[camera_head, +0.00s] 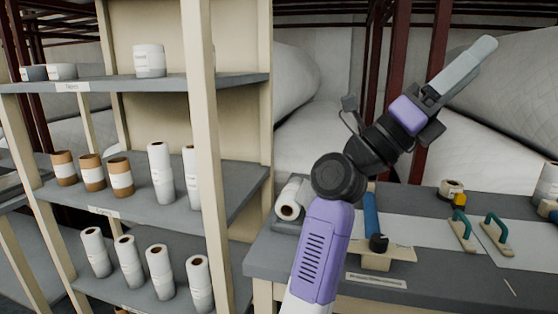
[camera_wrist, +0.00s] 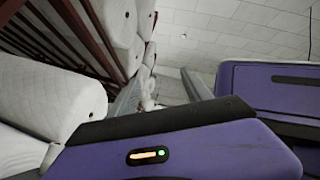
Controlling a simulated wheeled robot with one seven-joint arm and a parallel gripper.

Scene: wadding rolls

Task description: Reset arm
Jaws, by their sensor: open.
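My arm rises from the bottom middle of the head view and bends up to the right. My gripper (camera_head: 468,62) points up and to the right, high above the workbench and in front of large white rolls. In the wrist view my gripper (camera_wrist: 162,88) shows two grey fingers apart, with nothing held between them. The purple wrist housing fills the lower part of that view.
A shelf rack (camera_head: 205,130) at left holds several white and brown rolls. A grey workbench (camera_head: 460,290) at lower right carries a white roll (camera_head: 290,203), a blue roller (camera_head: 371,215) and green-handled tools (camera_head: 463,230). Large white rolls (camera_head: 490,90) lie behind on dark red posts (camera_head: 432,80).

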